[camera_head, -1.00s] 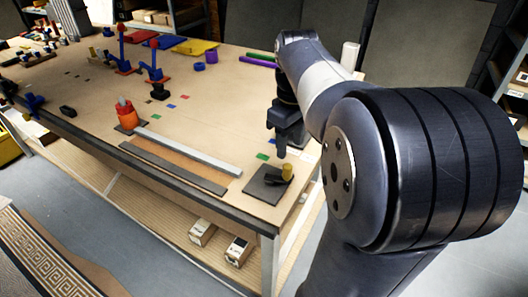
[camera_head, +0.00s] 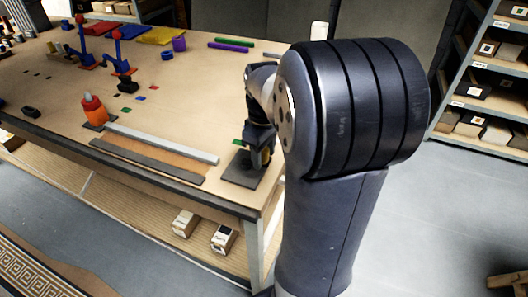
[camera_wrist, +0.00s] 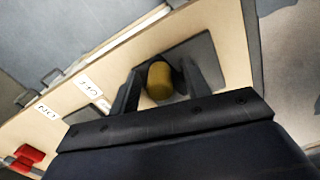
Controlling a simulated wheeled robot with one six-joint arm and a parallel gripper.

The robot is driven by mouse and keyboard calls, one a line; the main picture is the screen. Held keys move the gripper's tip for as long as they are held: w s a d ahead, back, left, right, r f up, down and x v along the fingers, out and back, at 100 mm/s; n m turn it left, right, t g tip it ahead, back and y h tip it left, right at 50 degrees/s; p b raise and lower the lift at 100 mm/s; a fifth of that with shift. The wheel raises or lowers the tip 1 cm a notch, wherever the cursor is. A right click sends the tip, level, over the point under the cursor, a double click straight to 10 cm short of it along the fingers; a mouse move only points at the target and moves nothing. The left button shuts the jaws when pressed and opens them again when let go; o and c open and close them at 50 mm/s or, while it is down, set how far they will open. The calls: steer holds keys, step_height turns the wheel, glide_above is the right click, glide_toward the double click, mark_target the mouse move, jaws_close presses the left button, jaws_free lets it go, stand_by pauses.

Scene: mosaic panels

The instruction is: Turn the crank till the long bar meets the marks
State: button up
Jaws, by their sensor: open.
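A yellow crank knob (camera_wrist: 159,80) stands over a dark square plate (camera_head: 240,171) at the table's front right corner. My gripper (camera_head: 260,158) is down at the knob. In the wrist view my open gripper (camera_wrist: 163,82) has one finger on each side of the knob; I cannot tell whether they touch it. The crank's arm is mostly hidden. A long light grey bar (camera_head: 165,143) lies left of the plate, along an orange-brown strip (camera_head: 155,151). A dark bar (camera_head: 148,162) runs along the strip's front side. I cannot make out the marks clearly.
An orange object (camera_head: 94,110) stands at the grey bar's left end. Small coloured squares, blue and red post stands (camera_head: 120,68) and purple and green rods (camera_head: 232,44) lie farther back. The table's front edge is close to the plate. Shelves (camera_head: 480,90) stand at right.

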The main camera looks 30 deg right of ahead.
jaws_close()
stand_by(0.4)
steer(key=shift+s, duration=0.1)
